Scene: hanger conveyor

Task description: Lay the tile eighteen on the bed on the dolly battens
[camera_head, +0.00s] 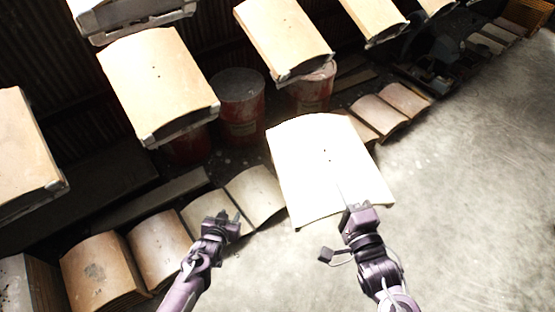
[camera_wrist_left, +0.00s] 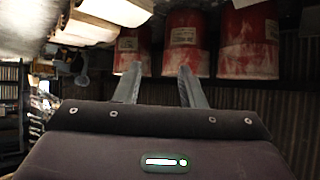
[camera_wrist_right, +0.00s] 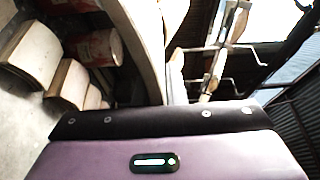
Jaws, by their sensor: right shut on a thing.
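My right gripper (camera_head: 352,205) is shut on the near edge of a large, brightly lit pale tile (camera_head: 325,160), which it holds up in front of the floor row. The tile also shows close up in the right wrist view (camera_wrist_right: 148,35). I cannot read a number on it. My left gripper (camera_head: 228,218) is open and empty, with its two fingers apart in the left wrist view (camera_wrist_left: 160,88). A row of curved tiles lies low behind the grippers, including a tile (camera_head: 256,192) left of the held one. The held tile hides part of this row; the battens are not clearly visible.
Tiles hang on carriers above, including a hanging tile (camera_head: 158,80) and another hanging tile (camera_head: 283,38). Red drums (camera_head: 238,108) stand against the corrugated wall. Tile stacks (camera_head: 105,272) sit at lower left. The concrete floor (camera_head: 470,190) at right is clear.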

